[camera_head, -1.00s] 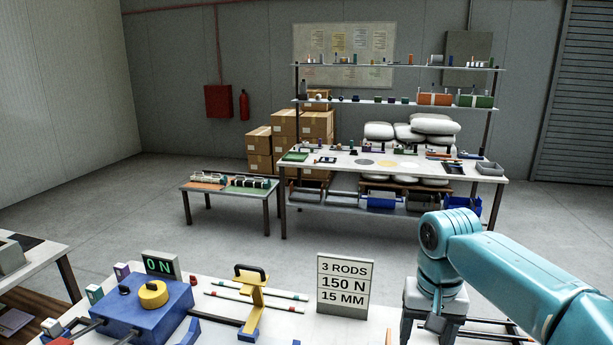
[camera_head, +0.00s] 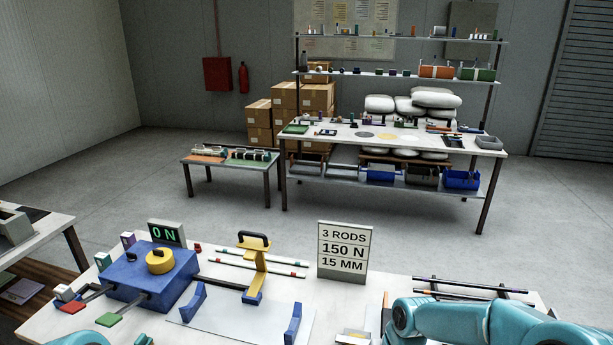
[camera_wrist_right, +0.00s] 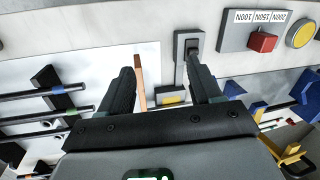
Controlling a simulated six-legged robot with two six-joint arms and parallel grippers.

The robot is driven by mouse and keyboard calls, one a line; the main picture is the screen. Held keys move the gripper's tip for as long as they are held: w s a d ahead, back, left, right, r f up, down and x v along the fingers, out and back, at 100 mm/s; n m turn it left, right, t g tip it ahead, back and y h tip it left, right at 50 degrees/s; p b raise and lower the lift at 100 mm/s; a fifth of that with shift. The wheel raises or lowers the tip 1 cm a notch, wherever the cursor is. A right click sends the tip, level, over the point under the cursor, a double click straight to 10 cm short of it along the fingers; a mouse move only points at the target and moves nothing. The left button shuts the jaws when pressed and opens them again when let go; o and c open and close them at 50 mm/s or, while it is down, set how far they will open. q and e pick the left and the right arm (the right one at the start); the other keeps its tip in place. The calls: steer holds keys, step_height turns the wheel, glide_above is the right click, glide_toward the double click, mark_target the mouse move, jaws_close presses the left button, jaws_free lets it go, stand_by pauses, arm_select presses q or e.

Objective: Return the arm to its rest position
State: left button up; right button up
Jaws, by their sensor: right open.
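My right arm (camera_head: 470,320) lies low across the bottom right corner of the head view, over the workbench's front right part. Its gripper is not visible there. In the right wrist view my right gripper (camera_wrist_right: 160,84) has two dark fingers spread apart with nothing held. Beyond the fingers are a grey upright bracket (camera_wrist_right: 180,62) and a thin orange-brown strip (camera_wrist_right: 139,80). A teal piece of my left arm (camera_head: 84,339) shows at the bottom left edge; its gripper is not visible.
The bench holds a blue box (camera_head: 150,275) with a yellow knob, a "0 N" display (camera_head: 166,233), a yellow clamp (camera_head: 253,265), blue cradles and a sign (camera_head: 344,251). Dark rods (camera_head: 475,288) lie at right. Wide floor separates the bench from the back tables.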

steer(key=s+a+f+m+y, duration=0.1)
steer(key=s+a+f, duration=0.1)
steer(key=s+f, duration=0.75)
steer(key=s+a+f+y, duration=0.1)
steer(key=s+f, duration=0.6)
steer(key=s, duration=0.5)
step_height(320, 180, down, 10)
steer(key=b, duration=1)
steer(key=shift+w, duration=0.15)
steer(key=shift+a, duration=0.1)
